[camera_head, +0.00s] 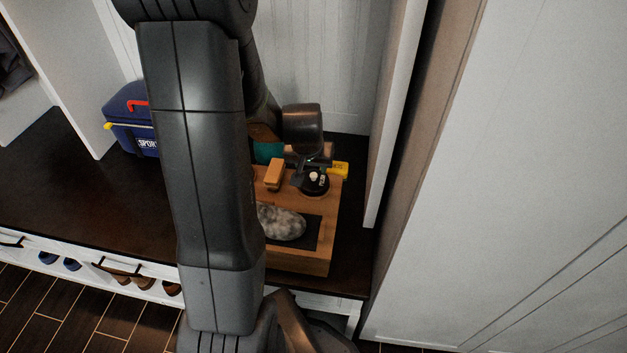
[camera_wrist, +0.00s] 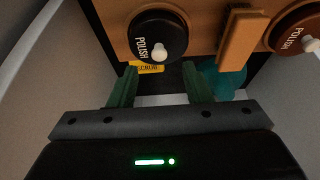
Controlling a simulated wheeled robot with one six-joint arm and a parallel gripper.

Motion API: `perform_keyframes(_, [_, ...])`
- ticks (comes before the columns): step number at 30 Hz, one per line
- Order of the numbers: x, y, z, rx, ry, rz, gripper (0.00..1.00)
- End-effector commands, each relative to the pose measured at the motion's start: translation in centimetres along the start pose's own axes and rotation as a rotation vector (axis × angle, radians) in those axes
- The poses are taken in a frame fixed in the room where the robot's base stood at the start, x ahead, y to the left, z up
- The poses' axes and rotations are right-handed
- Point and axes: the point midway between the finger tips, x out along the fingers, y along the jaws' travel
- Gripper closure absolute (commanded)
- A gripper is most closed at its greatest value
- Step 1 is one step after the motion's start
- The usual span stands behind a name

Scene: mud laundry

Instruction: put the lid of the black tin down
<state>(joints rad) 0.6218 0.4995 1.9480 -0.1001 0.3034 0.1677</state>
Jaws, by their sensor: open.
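The black tin's lid (camera_head: 315,185), round with white POLISH lettering and a pale knob, lies level on the wooden board or box at its right side. It also shows in the wrist view (camera_wrist: 150,30). The tin beneath is hidden, so I cannot tell whether the lid sits on it. My gripper (camera_wrist: 160,68) is open and empty. In the wrist view the knob (camera_wrist: 158,52) appears just beyond the green fingertips, roughly centred between them, and no finger touches it. In the head view my gripper (camera_head: 307,164) is just behind the lid.
A tan brush (camera_head: 275,174) lies left of the lid, and a brown polish tin (camera_wrist: 295,35) is beyond it. A yellow item (camera_head: 340,169) and a teal item (camera_head: 268,152) are close behind. A grey fluffy item (camera_head: 282,222) lies in front. A white partition (camera_head: 392,120) stands close right.

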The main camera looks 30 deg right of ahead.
Motion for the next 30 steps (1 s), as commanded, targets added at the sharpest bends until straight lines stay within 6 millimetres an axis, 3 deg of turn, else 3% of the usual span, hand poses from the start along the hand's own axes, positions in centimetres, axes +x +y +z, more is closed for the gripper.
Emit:
perform_keyframes(12, [4.8,0.1,0.0,0.0,-0.002,0.0,0.55])
perform_keyframes(21, [5.1,0.1,-0.1,0.0,0.0,0.0,0.55])
perform_keyframes(28, [5.1,0.1,-0.1,0.0,0.0,0.0,0.99])
perform_keyframes(30, [5.1,0.1,-0.1,0.0,0.0,0.0,1.0])
